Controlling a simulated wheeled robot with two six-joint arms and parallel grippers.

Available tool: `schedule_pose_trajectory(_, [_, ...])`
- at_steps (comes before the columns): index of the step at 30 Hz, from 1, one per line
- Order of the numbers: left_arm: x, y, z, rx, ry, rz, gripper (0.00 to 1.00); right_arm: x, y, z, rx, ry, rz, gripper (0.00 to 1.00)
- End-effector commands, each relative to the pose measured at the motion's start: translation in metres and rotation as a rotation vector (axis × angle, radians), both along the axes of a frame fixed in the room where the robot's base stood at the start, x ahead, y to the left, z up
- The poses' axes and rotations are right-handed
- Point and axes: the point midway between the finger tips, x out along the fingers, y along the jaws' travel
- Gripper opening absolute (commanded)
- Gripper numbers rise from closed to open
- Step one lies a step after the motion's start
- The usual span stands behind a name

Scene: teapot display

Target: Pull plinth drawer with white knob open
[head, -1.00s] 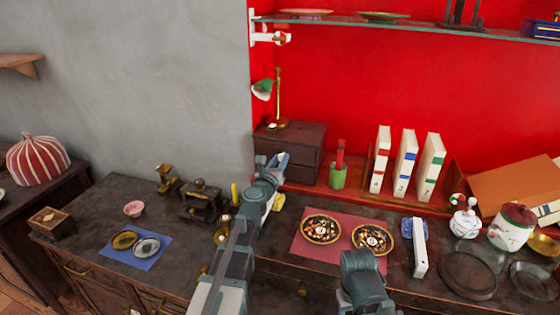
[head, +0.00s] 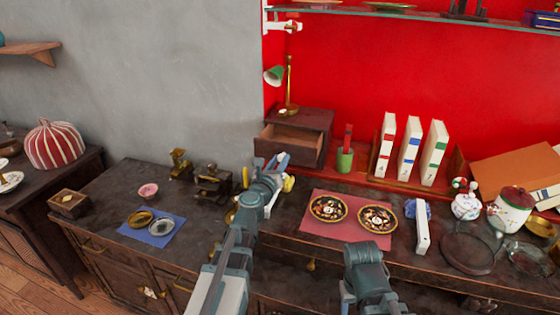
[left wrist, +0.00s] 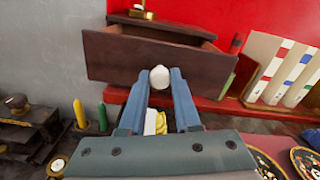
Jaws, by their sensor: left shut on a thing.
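The dark wooden plinth (head: 312,118) stands at the back against the red wall with a brass lamp on it. Its drawer (head: 288,154) stands out from the body, and its inside shows from above. In the left wrist view the drawer front (left wrist: 115,58) spans the upper middle, with the open box behind it. My left gripper (head: 277,160) is at the drawer front. In the left wrist view its fingers (left wrist: 160,84) are shut on the round white knob (left wrist: 160,76). Part of my right arm shows at the bottom of the head view; its gripper is not visible.
A green pot (head: 345,160) stands just right of the plinth, near a rack of white books (head: 409,152). A red mat (head: 318,229) with two patterned plates lies in front. A dark ornate box (head: 212,184) and a blue mat (head: 176,234) are to the left.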

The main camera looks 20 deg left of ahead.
Motion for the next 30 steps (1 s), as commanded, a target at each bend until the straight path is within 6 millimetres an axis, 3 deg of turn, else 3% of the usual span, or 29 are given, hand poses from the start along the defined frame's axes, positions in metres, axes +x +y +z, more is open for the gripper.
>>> schedule_pose_trajectory(5, [0.000, 0.000, 0.001, -0.001, 0.000, 0.001, 0.00, 0.000, 0.000, 0.001, 0.000, 0.000, 0.000, 0.55])
schedule_pose_trajectory(6, [0.000, 0.000, 0.001, -0.001, 0.000, 0.001, 0.33, 0.000, 0.000, 0.000, 0.000, 0.000, 0.000, 0.55])
schedule_pose_trajectory(11, [0.000, 0.000, 0.000, -0.001, 0.000, 0.001, 0.61, 0.000, 0.000, 0.000, 0.000, 0.000, 0.000, 0.55])
schedule_pose_trajectory(23, [-0.003, 0.000, 0.000, -0.001, 0.000, 0.000, 0.61, 0.000, 0.000, 0.000, 0.000, 0.000, 0.000, 0.55])
schedule_pose_trajectory(30, [-0.023, -0.001, 0.000, -0.001, 0.000, -0.002, 0.61, 0.000, 0.000, 0.000, 0.000, 0.000, 0.000, 0.55])
